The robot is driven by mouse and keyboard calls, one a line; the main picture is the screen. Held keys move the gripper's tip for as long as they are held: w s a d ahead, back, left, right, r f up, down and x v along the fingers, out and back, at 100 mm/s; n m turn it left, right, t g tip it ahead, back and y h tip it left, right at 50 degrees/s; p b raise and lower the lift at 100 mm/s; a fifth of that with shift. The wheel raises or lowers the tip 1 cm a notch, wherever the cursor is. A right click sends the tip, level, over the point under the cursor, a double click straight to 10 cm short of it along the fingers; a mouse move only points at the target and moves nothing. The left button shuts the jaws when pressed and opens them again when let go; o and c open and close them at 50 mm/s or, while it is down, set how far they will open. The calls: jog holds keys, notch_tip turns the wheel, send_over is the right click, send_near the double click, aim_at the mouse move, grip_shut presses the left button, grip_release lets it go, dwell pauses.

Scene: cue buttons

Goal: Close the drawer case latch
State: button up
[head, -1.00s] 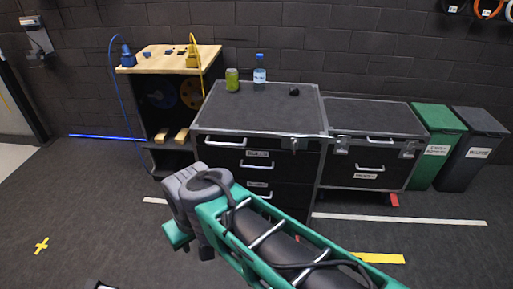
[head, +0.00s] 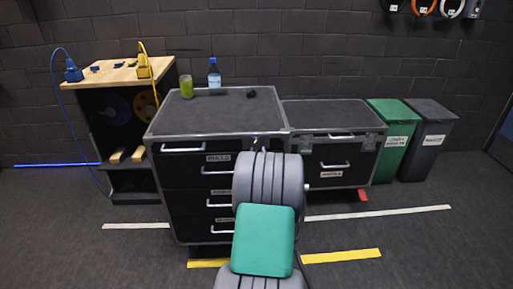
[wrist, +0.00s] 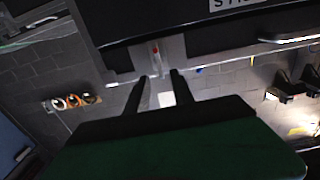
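The drawer case (head: 180,200) is a black case with grey metal edging and several drawers with silver handles, standing left of centre in the head view. Its latch (head: 264,142) is near the top right front corner, mostly hidden by my arm. In the wrist view, a small metal piece with a red spot, which looks like the latch (wrist: 155,58), sits on the case edge just beyond my fingertips. My gripper (wrist: 160,78) is open and empty, its two dark fingers apart. I cannot tell whether the fingers touch the latch. In the head view the fingers are hidden behind my arm.
A lower black case (head: 350,112) stands to the right, then green (head: 400,150) and grey (head: 428,150) bins. A green can (head: 187,88), a bottle (head: 214,76) and a small dark object (head: 252,93) sit on the drawer case. A wooden-topped bench (head: 118,74) is at left.

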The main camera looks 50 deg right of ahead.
aim_at(257, 144)
jog(key=x, duration=0.5)
jog(key=shift+w, duration=0.15)
jog(key=shift+c, duration=0.2)
grip_shut()
